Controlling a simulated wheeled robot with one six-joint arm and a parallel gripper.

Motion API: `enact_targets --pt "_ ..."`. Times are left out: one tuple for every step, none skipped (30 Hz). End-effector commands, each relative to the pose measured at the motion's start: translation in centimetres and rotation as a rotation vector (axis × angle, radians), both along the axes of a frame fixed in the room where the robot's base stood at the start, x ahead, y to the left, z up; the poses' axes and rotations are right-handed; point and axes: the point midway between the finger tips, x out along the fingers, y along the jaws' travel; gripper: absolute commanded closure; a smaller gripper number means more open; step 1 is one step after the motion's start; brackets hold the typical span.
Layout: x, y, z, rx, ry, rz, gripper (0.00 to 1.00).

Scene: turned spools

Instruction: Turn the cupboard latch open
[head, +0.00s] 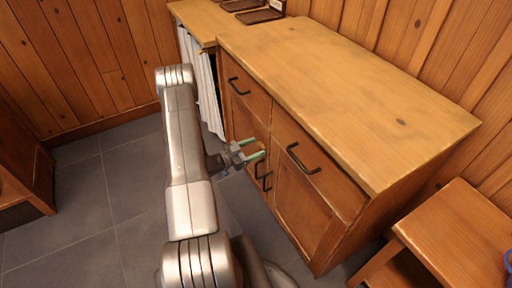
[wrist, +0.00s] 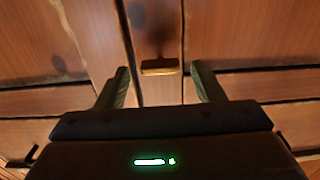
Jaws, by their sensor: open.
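The wooden cupboard (head: 345,85) stands against the right wall, with drawers above and doors below. In the wrist view a small brass latch (wrist: 160,67) lies crosswise on the cupboard front, near the seam between the doors. My gripper (head: 254,150) is in front of the cupboard at the upper part of the doors. In the wrist view my gripper (wrist: 164,82) is open, one finger on each side of the latch, with nothing held. I cannot tell how far the fingertips are from the wood. In the head view the latch is mostly hidden by my gripper.
Black drawer handles (head: 304,158) and (head: 239,87) stick out from the front, and door handles (head: 266,181) sit just below my gripper. A wooden stool (head: 462,240) stands at the lower right. A curtained counter (head: 198,75) adjoins at the back. Tiled floor (head: 85,205) is clear on the left.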

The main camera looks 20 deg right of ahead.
Motion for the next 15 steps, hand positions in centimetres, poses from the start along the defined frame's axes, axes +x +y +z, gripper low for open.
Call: enact_targets --pt "0.03 -0.49 -0.01 0.000 0.000 -0.001 0.38" --pt "0.05 -0.71 -0.01 0.000 0.000 0.000 0.38" --pt "0.07 -0.93 -0.01 0.000 0.000 0.000 0.38" --pt "0.09 -1.05 -0.01 0.000 0.000 0.000 0.38" --pt "0.10 -1.14 -0.01 0.001 0.000 0.000 0.38" --pt "0.11 -1.21 0.00 0.001 0.000 0.000 0.38" --pt "0.12 -1.25 0.00 0.001 0.000 0.001 0.38" --pt "0.12 -1.26 0.00 0.001 0.000 0.001 0.38" --pt "0.12 -1.27 0.00 0.001 0.000 0.001 0.38" --pt "0.12 -1.27 0.00 0.001 0.000 0.001 0.38" --pt "0.12 -1.26 0.01 0.000 0.000 0.001 0.38" --pt "0.12 -1.26 0.01 0.000 0.000 0.001 0.38" --pt "0.12 -1.26 0.01 0.000 0.000 0.001 0.38" --pt "0.11 -1.26 0.01 0.000 0.000 0.001 0.42" --pt "0.11 -1.26 0.01 0.000 0.000 0.001 0.50"
